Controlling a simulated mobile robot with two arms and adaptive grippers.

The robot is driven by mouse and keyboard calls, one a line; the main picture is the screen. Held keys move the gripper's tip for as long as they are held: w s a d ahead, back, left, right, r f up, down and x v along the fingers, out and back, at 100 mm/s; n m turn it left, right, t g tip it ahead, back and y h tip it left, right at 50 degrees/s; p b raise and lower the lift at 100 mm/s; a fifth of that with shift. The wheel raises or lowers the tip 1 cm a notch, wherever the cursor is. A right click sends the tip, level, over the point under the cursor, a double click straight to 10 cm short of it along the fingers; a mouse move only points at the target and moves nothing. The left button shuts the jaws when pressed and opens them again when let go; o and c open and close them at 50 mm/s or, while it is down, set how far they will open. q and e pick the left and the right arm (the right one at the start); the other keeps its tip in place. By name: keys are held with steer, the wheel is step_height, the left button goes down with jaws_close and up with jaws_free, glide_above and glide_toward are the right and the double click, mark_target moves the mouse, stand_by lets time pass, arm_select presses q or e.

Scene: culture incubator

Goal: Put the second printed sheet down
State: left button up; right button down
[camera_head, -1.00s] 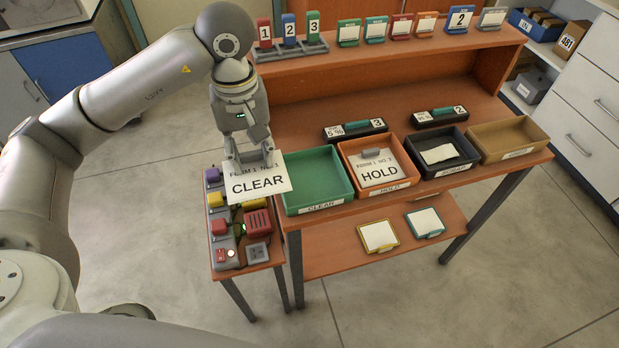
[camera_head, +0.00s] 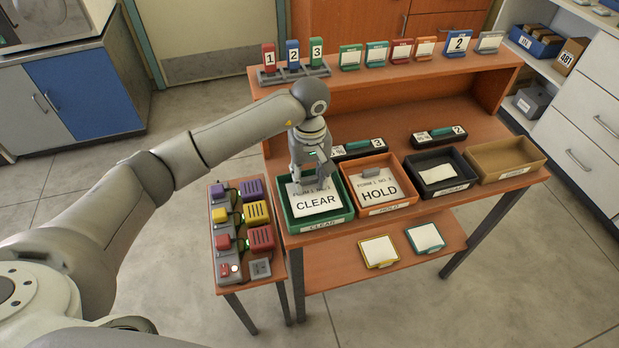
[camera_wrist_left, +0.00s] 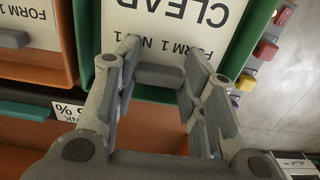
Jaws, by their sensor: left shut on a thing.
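The white sheet marked CLEAR (camera_head: 318,204) lies within the outline of the green tray (camera_head: 318,224), which is also labelled CLEAR. Whether it touches the tray floor I cannot tell. My left gripper (camera_head: 309,186) is over the sheet's back part. In the left wrist view my gripper (camera_wrist_left: 158,72) is shut on the grey grip piece at the edge of the CLEAR sheet (camera_wrist_left: 165,22). A second sheet, marked HOLD (camera_head: 381,193), lies in the orange tray (camera_head: 391,209) to the right. My right gripper is not in view.
A black tray (camera_head: 447,188) with a white card and an empty tan tray (camera_head: 506,160) stand further right. Black label blocks (camera_head: 440,135) stand behind the trays. A side stand (camera_head: 236,283) with coloured button boxes is left. Upright numbered cards line the upper shelf.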

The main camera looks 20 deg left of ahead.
arm_select(q)
steer(key=shift+f, duration=0.75)
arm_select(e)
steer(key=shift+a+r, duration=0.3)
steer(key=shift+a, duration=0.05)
arm_select(q)
steer(key=shift+f, duration=0.2)
steer(key=o, duration=0.8)
steer(key=shift+o, duration=0.2)
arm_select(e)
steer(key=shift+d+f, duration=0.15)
arm_select(q)
steer(key=shift+r, duration=0.1)
